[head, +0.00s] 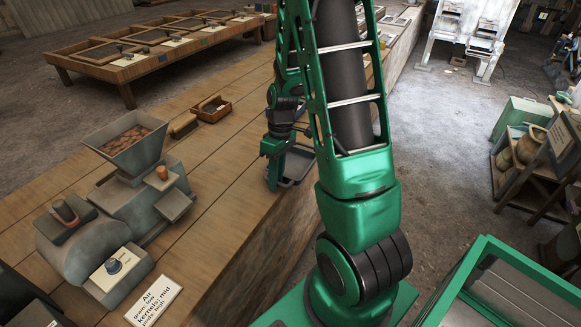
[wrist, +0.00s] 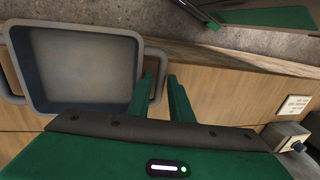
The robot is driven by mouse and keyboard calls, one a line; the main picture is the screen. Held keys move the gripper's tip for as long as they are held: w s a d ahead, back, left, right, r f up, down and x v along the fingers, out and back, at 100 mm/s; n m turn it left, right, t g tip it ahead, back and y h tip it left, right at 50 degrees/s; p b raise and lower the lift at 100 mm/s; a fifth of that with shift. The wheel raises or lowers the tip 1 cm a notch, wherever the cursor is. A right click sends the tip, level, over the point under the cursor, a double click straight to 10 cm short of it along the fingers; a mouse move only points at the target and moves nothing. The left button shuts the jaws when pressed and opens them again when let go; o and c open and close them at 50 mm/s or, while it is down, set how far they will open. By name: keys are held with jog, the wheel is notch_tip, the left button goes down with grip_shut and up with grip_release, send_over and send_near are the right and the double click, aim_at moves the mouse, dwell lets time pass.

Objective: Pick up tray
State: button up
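The tray (wrist: 82,68) is grey, shallow and empty, with rounded corners and a bar handle on each side. In the wrist view it lies flat at the upper left on the wooden bench. In the head view the tray (head: 300,164) shows partly behind my arm, near the bench's right edge. My gripper (wrist: 161,78) is open at the tray's right-hand handle (wrist: 160,62). One finger is on each side of the bar, with a gap to the right finger. Whether the left finger touches the handle, I cannot tell. In the head view my gripper (head: 275,178) partly hides the tray.
The bench (head: 225,160) also holds a grinder-like machine (head: 135,190) with a filled hopper, a label card (head: 154,301) and a small wooden box (head: 212,109). The floor drops away right of the bench edge. A shelf (head: 535,165) stands at the right.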

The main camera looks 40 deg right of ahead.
grip_shut()
